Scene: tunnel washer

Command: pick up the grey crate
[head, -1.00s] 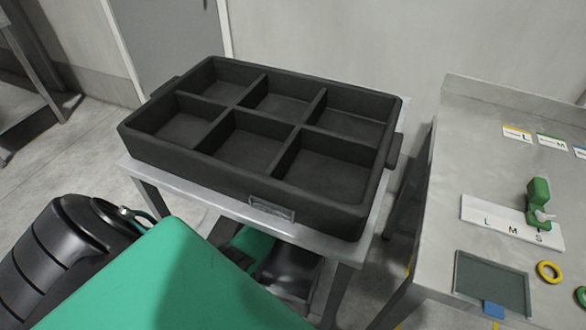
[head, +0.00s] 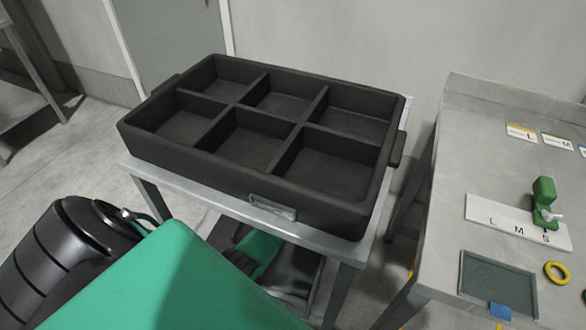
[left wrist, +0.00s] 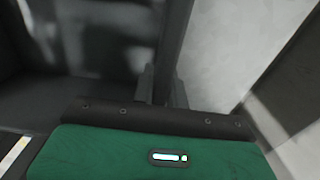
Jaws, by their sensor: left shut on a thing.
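A dark grey crate (head: 252,188) with six empty compartments sits level on a metal stand in the head view. It has a small handle on each end and a label holder on its front. In the left wrist view my left gripper (left wrist: 163,88) is shut on a dark upright bar (left wrist: 175,45). I cannot tell whether that bar belongs to the crate. My right gripper is not in view.
The metal stand (head: 215,193) has legs close below the crate. Floor is open at left.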

